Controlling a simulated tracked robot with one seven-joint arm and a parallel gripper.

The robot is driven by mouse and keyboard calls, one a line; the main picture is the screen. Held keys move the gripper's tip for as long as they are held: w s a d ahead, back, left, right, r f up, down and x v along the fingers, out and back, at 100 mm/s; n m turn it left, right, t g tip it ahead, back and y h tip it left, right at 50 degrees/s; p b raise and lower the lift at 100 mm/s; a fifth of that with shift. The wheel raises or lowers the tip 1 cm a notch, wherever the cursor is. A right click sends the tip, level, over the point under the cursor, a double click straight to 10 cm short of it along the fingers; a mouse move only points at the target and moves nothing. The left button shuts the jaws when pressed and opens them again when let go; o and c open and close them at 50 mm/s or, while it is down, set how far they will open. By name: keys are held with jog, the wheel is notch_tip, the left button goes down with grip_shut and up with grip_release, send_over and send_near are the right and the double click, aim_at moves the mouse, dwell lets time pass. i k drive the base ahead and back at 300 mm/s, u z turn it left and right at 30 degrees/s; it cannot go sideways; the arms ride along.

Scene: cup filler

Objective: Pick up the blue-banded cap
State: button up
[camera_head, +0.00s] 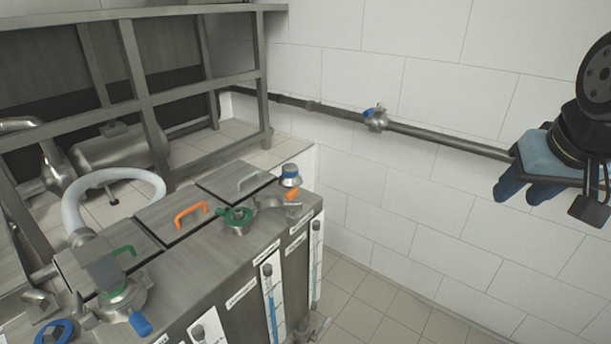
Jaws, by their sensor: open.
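The blue-banded cap (290,176) is a small grey metal cap with a blue band around it. It sits upright at the far right corner of the steel machine's top (190,262), beside an orange-tipped valve handle (292,195). My gripper (522,193) has blue fingers and hangs at the right edge of the view, in front of the white wall. It is open, with nothing seen in it, and well to the right of the cap. Part of it runs out of view.
An orange-handled lid (170,222) and a green-ringed fitting (238,216) lie left of the cap. A pipe with a blue-handled valve (376,116) runs along the wall. A steel rack (148,100) stands behind the machine. Open space lies between machine and wall.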

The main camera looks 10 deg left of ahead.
aim_at(289, 178)
jog(key=u, duration=0.1)
jog(key=i, duration=0.95)
jog(key=z, duration=0.1)
